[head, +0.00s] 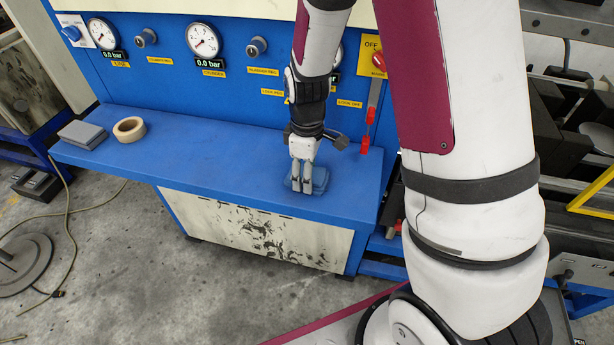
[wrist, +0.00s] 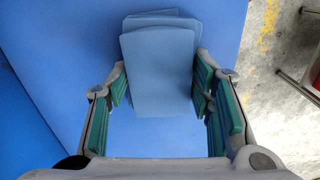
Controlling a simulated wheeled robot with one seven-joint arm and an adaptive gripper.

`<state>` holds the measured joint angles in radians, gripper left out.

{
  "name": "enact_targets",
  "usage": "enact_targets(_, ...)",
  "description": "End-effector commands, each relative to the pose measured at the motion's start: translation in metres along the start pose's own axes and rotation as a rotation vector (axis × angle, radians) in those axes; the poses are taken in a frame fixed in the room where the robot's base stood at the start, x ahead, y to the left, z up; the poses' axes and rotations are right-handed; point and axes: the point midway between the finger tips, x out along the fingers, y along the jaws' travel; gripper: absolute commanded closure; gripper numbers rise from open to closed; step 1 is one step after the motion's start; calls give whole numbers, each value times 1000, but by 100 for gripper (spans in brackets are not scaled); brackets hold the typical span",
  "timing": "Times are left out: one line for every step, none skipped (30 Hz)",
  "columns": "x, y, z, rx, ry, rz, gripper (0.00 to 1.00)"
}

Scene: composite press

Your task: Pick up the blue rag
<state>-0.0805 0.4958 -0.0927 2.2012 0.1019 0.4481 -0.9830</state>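The blue rag (wrist: 157,70) is a folded, layered light-blue cloth lying on the blue shelf. In the wrist view it sits at the top middle, with its near part between the fingertips of my gripper (wrist: 158,90). The green-padded fingers stand apart on either side of the rag. The left finger looks close to the rag's edge; I cannot tell whether either finger touches it. In the head view my gripper (head: 302,187) points down at the rag (head: 319,180), partly covering it.
The blue shelf (head: 220,155) also holds a tape roll (head: 129,129) and a grey block (head: 82,134) at the left, well apart from the rag. Behind it rises a panel with gauges (head: 203,41) and knobs. The shelf's middle is clear.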

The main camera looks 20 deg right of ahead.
Motion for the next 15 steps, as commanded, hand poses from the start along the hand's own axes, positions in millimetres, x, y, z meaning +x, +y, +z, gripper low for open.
enact_targets(0,0,0,0,0,0,80)
enact_targets(0,0,0,0,0,0,80)
enact_targets(0,0,0,0,0,0,80)
enact_targets(0,0,0,0,0,0,80)
enact_targets(0,0,0,0,0,0,80)
enact_targets(0,0,0,0,0,0,80)
enact_targets(0,0,0,0,0,0,80)
enact_targets(0,0,0,0,0,0,80)
enact_targets(0,0,0,0,0,0,80)
enact_targets(-1,0,0,0,0,0,80)
enact_targets(-1,0,0,0,0,0,80)
enact_targets(-3,0,0,0,1,1,80)
enact_targets(-4,0,-1,0,1,1,80)
enact_targets(-5,1,-1,0,1,1,80)
enact_targets(-8,1,-1,0,2,2,80)
